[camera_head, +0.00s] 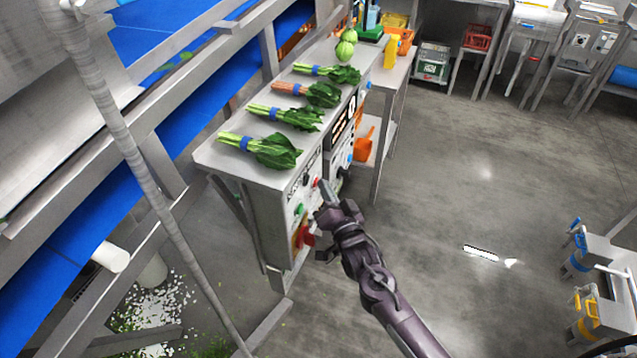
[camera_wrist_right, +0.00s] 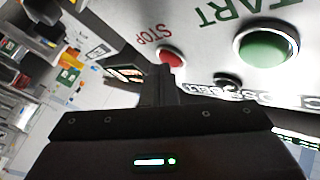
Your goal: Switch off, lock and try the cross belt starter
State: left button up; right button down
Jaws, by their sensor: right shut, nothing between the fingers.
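The starter panel (camera_wrist_right: 212,20) is on the front of a grey bench cabinet. It carries a green START button (camera_wrist_right: 265,46) and a red STOP button (camera_wrist_right: 172,57), lettered upside down in the right wrist view. The green button also shows in the head view (camera_head: 299,209), with a red handle (camera_head: 304,237) below it. My right gripper (camera_head: 325,190) is shut and empty at the panel. In the wrist view its fingertips (camera_wrist_right: 164,74) overlap the lower edge of the STOP button; I cannot tell whether they touch it. No padlock is recognisable. My left gripper is out of view.
Several bunched greens (camera_head: 262,150) lie on the bench top (camera_head: 215,158). A blue conveyor belt (camera_head: 190,125) runs behind at the left. The grey floor (camera_head: 480,170) to the right is mostly clear.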

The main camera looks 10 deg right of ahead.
jog(key=shift+s, duration=0.1)
dwell(0.3)
jog(key=shift+s+d+p, duration=0.35)
jog(key=shift+d+p, duration=0.05)
jog(key=shift+d, duration=0.25)
jog(key=s+d, duration=0.1)
jog(key=s+d+p, duration=0.1)
jog(key=d+p, duration=0.1)
jog(key=d, duration=0.1)
jog(key=shift+s+d, duration=0.1)
jog(key=shift+s, duration=0.3)
dwell(0.5)
